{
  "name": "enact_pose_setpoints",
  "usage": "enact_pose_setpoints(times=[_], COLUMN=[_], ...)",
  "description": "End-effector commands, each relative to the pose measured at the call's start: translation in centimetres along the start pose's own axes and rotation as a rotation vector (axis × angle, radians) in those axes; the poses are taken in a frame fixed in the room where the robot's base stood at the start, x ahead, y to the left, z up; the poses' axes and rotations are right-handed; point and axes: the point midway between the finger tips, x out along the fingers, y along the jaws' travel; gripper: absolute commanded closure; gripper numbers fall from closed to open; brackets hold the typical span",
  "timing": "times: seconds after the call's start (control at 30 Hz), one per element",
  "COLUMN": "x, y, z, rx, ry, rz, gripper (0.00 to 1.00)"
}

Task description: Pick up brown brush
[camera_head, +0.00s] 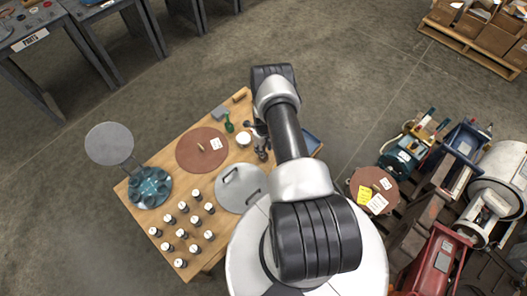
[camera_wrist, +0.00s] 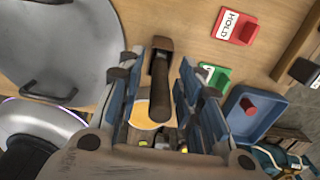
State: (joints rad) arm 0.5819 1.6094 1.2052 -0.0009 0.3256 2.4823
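A brown brush-like thing with a brown block end and a dark handle (camera_wrist: 159,82) lies between the fingers of my gripper (camera_wrist: 160,98) in the wrist view. My gripper is open, with one blue-grey finger on each side of the handle and gaps visible beside it. I cannot tell how far below the fingertips the handle lies. In the head view my arm hides the gripper and this brush.
A large grey lid with handles (camera_wrist: 65,45) lies at left in the wrist view. A red HOLD block (camera_wrist: 235,26), a green block (camera_wrist: 213,77) and a blue tray (camera_wrist: 249,112) are at right. The wooden table (camera_head: 150,217) also bears several small bottles and a brown disc (camera_head: 188,157).

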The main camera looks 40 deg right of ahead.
Motion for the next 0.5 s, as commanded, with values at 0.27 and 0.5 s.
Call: enact_pose_setpoints(times=[0.27, 0.5], x=[0.0, 0.0], y=[0.01, 0.01], z=[-0.02, -0.02], rx=[0.0, 0.0], ry=[0.0, 0.0], rz=[0.0, 0.0], gripper=[0.88, 1.0])
